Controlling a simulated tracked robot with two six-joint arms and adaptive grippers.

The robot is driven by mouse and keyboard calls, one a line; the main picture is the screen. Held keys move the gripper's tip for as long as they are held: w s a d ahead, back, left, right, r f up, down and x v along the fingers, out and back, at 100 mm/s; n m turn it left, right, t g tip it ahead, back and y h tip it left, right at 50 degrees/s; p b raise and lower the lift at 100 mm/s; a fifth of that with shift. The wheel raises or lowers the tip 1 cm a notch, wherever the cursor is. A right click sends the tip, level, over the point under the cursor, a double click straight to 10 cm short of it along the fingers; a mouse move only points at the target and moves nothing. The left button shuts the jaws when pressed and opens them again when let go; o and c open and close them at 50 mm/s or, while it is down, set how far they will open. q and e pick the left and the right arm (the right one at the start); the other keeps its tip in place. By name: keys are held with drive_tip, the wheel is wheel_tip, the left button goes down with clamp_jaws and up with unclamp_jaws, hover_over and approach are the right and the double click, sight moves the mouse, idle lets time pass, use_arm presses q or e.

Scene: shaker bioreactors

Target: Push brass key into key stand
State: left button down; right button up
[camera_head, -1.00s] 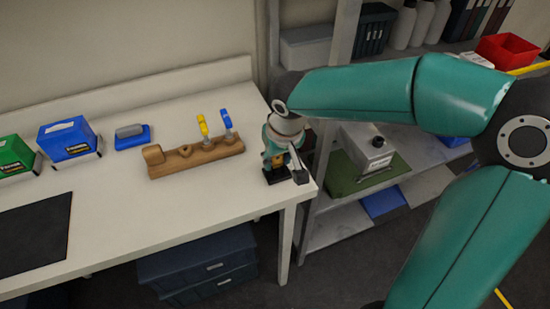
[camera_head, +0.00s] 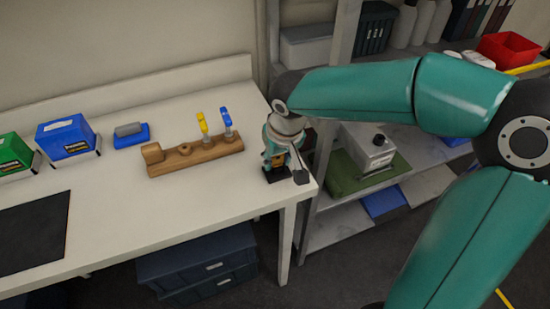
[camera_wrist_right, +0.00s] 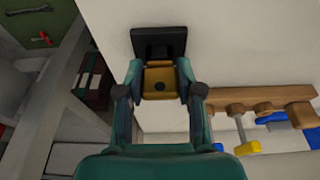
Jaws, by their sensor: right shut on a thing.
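The brass key (camera_wrist_right: 160,83) is a yellow-gold block with a dark round spot, between the fingers of my right gripper (camera_wrist_right: 160,92) in the right wrist view. The right gripper is shut on it. The black key stand (camera_wrist_right: 158,42) lies just beyond the brass key there. In the head view the stand (camera_head: 277,174) is at the table's right end, with my right gripper (camera_head: 280,158) over it and a bit of brass showing between. I cannot tell how deep the key sits in the stand. My left gripper is not in view.
A wooden rack (camera_head: 180,162) with yellow- and blue-handled tools stands left of the gripper. A blue block (camera_head: 131,136), a blue box (camera_head: 66,138) and a green box (camera_head: 12,154) are farther left. The table's right edge is close to the stand; a shelf (camera_head: 420,160) stands beyond it.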

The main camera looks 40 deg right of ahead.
drive_tip(key=o, duration=1.2)
drive_tip(key=shift+c, duration=0.2)
drive_tip(key=v, duration=1.1)
drive_tip(key=shift+r, duration=0.4)
drive_tip(key=shift+s, duration=0.15)
